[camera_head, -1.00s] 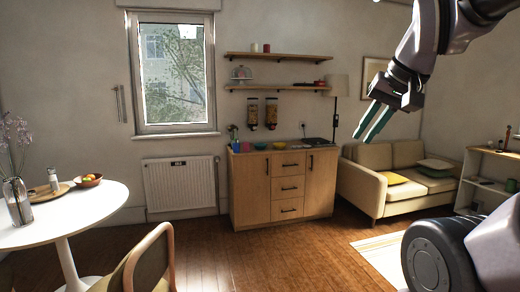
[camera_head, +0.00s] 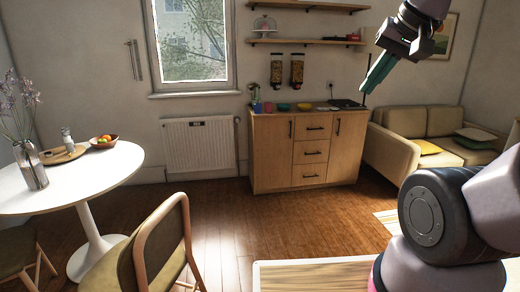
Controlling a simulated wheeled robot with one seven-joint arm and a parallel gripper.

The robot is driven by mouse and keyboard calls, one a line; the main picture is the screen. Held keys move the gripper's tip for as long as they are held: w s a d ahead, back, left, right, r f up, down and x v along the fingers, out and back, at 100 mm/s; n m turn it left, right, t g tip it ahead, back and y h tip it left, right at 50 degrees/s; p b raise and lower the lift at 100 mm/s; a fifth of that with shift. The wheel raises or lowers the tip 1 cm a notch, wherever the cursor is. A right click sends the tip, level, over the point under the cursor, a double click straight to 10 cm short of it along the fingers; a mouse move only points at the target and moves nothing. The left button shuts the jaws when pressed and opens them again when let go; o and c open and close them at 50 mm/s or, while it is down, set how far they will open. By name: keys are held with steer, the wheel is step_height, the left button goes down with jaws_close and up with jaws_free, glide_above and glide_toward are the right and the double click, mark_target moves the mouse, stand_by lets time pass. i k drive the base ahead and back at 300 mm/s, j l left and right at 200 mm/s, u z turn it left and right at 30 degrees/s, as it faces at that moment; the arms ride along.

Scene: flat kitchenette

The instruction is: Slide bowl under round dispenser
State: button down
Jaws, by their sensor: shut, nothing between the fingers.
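Two dark wall dispensers with brownish contents hang above the wooden cabinet (camera_head: 273,150), a left dispenser (camera_head: 276,71) and a right dispenser (camera_head: 297,71). I cannot tell which one is round. On the cabinet top are a small pink object (camera_head: 268,107), a green bowl (camera_head: 284,106) and a yellowish bowl (camera_head: 304,106). The bowls stand near the area below the dispensers; exact alignment is too small to tell. My gripper (camera_head: 366,88) is raised at the upper right, shut and empty, with teal fingers pointing down-left. It appears in front of the cabinet's right end, apart from everything.
A white round table (camera_head: 100,172) with a fruit bowl (camera_head: 103,141) and vase stands left. A chair (camera_head: 150,250) is in the left foreground. A sofa (camera_head: 395,155) stands right. Open floor lies before the cabinet.

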mark_target(284, 108)
steer(key=i+j, duration=0.1)
steer(key=i, duration=4.1)
steer(key=i+z, duration=0.35)
steer(key=i, duration=0.2)
